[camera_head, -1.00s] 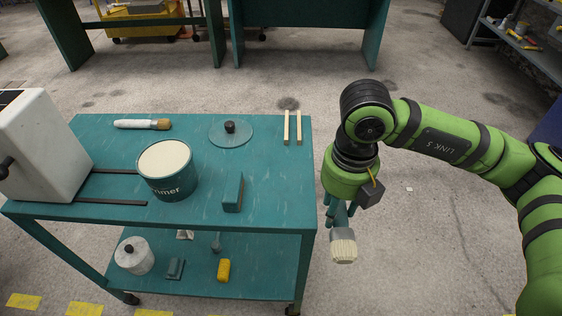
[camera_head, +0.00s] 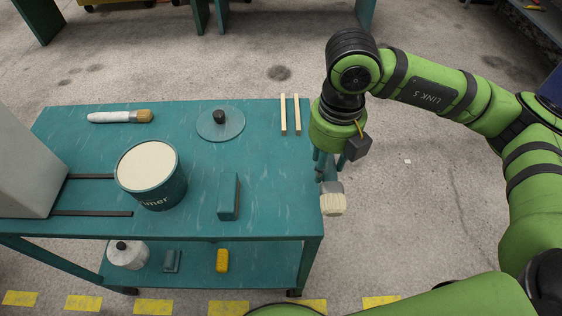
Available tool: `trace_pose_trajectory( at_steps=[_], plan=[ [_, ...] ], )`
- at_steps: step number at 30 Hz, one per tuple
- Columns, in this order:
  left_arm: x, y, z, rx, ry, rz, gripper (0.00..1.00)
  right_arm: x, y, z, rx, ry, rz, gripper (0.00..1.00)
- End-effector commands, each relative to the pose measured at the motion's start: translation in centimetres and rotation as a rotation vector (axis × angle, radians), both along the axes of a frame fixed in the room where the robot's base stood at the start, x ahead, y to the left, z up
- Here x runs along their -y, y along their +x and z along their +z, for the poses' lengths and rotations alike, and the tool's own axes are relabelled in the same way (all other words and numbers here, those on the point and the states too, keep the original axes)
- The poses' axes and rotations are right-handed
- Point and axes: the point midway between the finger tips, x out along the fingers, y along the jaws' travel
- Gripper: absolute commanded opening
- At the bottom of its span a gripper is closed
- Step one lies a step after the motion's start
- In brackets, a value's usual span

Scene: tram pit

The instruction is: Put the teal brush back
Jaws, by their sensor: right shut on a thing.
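My right gripper (camera_head: 325,171) is shut on the teal brush, just off the right edge of the cart's teal top (camera_head: 270,165). The brush (camera_head: 332,202) hangs with its pale bristles down and toward me; its grey metal band shows above them. Most of its handle is hidden by the gripper. An open can (camera_head: 155,193) of cream-coloured primer stands on the cart top. Another brush (camera_head: 118,117), with a white handle and tan bristles, lies behind the can. My left gripper is out of view.
On the cart top are a round clear lid (camera_head: 220,125) with a black knob, two wooden sticks (camera_head: 290,114), a teal block (camera_head: 229,197) and a pale box-shaped machine (camera_head: 22,165). The lower shelf holds a white pot (camera_head: 127,256) and a yellow item (camera_head: 222,260). Floor right of the cart is clear.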

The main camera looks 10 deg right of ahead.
Motion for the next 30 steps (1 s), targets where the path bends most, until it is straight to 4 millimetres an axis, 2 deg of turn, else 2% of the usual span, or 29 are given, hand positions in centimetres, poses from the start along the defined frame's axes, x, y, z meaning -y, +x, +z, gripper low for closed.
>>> trace_pose_trajectory(
  at_steps=[5,12,16,23,30],
  plan=[
    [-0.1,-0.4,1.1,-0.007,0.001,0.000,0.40,-1.7,2.1,-1.4,-0.005,0.000,0.001,0.07],
    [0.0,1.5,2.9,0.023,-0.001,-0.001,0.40,-5.1,6.4,-4.6,-0.004,0.000,0.000,0.07],
    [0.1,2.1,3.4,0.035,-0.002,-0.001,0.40,-6.2,8.1,-5.9,-0.003,-0.001,-0.001,0.07],
    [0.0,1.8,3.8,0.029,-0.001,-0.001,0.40,-7.0,9.2,-7.1,-0.002,-0.001,0.000,0.07],
    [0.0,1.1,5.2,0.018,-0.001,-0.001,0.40,-7.0,9.1,-10.0,-0.004,0.000,0.000,0.07]
  ],
)
